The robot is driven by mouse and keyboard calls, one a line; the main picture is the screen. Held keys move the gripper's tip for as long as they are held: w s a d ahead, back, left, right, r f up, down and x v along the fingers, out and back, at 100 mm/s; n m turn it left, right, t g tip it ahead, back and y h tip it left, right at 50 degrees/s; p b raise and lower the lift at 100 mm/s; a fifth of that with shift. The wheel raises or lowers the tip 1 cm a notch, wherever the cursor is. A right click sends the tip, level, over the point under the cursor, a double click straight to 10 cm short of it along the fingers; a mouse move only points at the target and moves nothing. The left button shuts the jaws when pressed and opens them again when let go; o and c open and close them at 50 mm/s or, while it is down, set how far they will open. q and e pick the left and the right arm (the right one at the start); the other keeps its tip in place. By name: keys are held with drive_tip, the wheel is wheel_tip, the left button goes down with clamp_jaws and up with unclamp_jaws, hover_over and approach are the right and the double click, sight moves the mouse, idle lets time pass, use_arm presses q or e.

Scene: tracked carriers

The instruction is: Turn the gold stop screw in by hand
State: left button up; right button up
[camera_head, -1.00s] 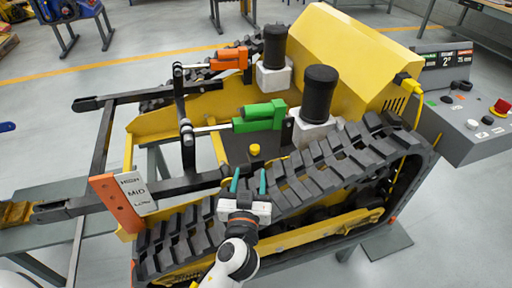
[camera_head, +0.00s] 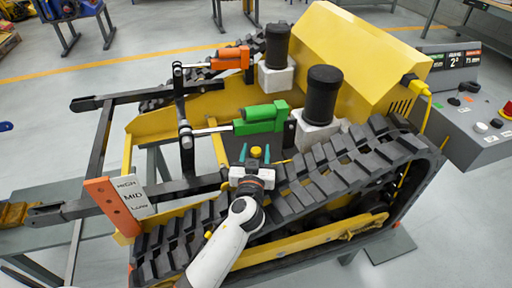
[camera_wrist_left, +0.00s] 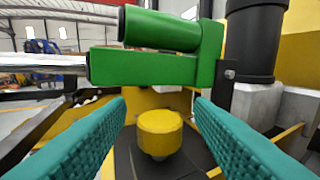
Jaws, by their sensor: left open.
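The gold stop screw (camera_head: 256,152) is a round yellow knob on the dark deck of the tracked carrier, just below the green cylinder (camera_head: 262,117). In the left wrist view the screw (camera_wrist_left: 160,133) stands upright on a short stem, centred between the fingers and a little beyond their tips. My left gripper (camera_head: 255,156) is open, with a teal finger to each side of the screw's line and nothing held. It also shows in the left wrist view (camera_wrist_left: 160,110). I see no contact with the screw. My right gripper is out of view.
The green cylinder and its rod cross above and behind the screw. A black track (camera_head: 330,170) runs on the near right side, and a black canister (camera_head: 322,95) stands beyond. The HIGH/MID/LOW plate (camera_head: 132,194) is at left. A control box (camera_head: 478,115) is at right.

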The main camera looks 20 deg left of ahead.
use_arm(q)
drive_tip(key=shift+w+a, duration=0.15)
drive_tip(key=shift+w, duration=0.45)
drive_tip(key=c, duration=1)
drive_tip(key=shift+a+r+m+h+p, duration=0.1)
drive_tip(key=shift+r+m+h+p, duration=0.1)
drive_tip(key=shift+m+h+p, duration=1.65)
drive_tip(key=m+h+p, duration=0.1)
drive_tip(key=m+h, duration=0.1)
drive_tip(key=h, duration=0.3)
drive_tip(key=shift+p, duration=0.4)
drive_tip(key=m+g+h+p, duration=0.1)
drive_tip(key=h, duration=0.1)
drive_tip(key=shift+m+h, duration=0.35)
drive_tip(key=m+g+h, duration=0.2)
drive_tip(key=h, duration=0.1)
drive_tip(key=shift+f+m+p, duration=0.15)
drive_tip(key=shift+m+p, duration=0.15)
drive_tip(key=shift+m+g+h+b, duration=0.4)
drive_tip(key=shift+m+g+h, duration=0.8)
drive_tip(key=shift+g+h, duration=0.25)
